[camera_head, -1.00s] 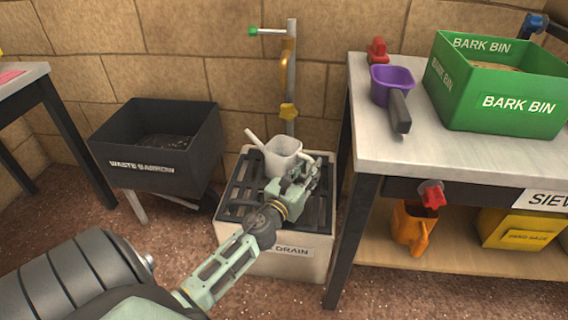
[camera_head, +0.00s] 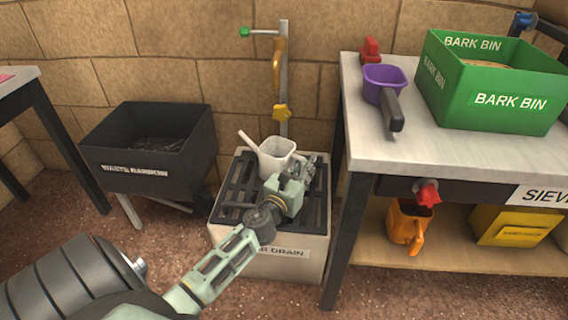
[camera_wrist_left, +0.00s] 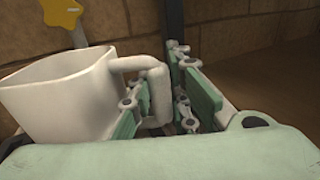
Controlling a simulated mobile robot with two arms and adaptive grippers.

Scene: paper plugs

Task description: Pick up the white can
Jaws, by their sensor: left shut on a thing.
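The white can (camera_head: 277,158), with a long spout pointing up to the left and a loop handle, is upright at the back of the drain stand. My left gripper (camera_head: 303,172) is at the can's right side. In the left wrist view, the can (camera_wrist_left: 62,98) fills the left, and its handle (camera_wrist_left: 157,92) lies between the green finger pads. The left gripper (camera_wrist_left: 170,105) is shut on this handle. I cannot tell whether the can's base touches the grate, since the gripper and arm hide it. My right gripper is not in view.
The drain stand (camera_head: 285,262) is below a standpipe (camera_head: 283,85) with a yellow tap. A black waste barrow (camera_head: 140,180) stands left. The workbench (camera_head: 440,155) at right carries a purple scoop (camera_head: 383,80) and a green bark bin (camera_head: 490,100).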

